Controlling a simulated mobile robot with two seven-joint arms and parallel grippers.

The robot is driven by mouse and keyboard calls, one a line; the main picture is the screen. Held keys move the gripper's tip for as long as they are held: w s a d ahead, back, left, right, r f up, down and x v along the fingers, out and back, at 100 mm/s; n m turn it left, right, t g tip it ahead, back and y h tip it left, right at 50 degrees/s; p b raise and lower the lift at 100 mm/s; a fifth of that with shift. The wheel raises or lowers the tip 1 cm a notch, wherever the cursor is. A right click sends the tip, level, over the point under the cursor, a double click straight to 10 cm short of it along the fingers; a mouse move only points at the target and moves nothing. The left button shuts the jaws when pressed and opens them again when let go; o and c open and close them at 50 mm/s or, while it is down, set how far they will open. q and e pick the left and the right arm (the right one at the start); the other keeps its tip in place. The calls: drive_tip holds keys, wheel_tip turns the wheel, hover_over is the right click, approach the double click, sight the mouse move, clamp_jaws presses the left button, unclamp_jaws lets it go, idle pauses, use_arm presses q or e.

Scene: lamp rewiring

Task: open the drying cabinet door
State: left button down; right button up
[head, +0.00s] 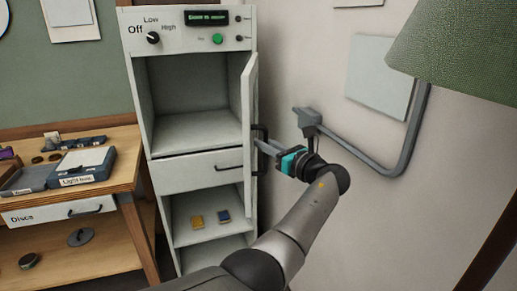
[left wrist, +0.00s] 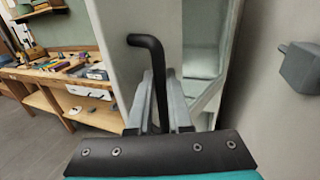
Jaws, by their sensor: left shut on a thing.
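The drying cabinet (head: 140,100) stands upright in the middle of the head view. Its door (head: 249,100) stands swung out at the right side of the opening and shows nearly edge-on, so the pale inside compartment is in sight. The dark door handle (head: 262,131) is on the door's outer face. My left gripper (head: 267,147) is shut on this handle from the right. In the left wrist view, the fingers (left wrist: 157,105) close around the upright bar of the black handle (left wrist: 147,42), with the door panel (left wrist: 112,50) behind. My right gripper is not in view.
A wooden workbench (head: 125,172) with trays stands left of the cabinet. A drawer (head: 195,170) and open shelf (head: 207,233) lie below the compartment. A grey wall-mounted arm (head: 365,160) and green lampshade (head: 455,50) are at the right.

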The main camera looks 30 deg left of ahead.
use_arm(q)
drive_tip(key=shift+w+d, duration=0.35)
drive_tip(key=shift+d, duration=0.1)
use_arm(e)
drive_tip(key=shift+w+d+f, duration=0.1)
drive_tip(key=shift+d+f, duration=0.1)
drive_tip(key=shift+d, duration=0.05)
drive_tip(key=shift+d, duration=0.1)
use_arm(q)
drive_tip(key=c, duration=0.8)
unclamp_jaws()
drive_tip(key=shift+c, duration=0.2)
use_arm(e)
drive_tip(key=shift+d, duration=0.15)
use_arm(q)
drive_tip(key=shift+d, duration=0.1)
drive_tip(key=v, duration=1.1)
drive_tip(key=shift+s+d, duration=0.25)
drive_tip(key=shift+d, duration=0.1)
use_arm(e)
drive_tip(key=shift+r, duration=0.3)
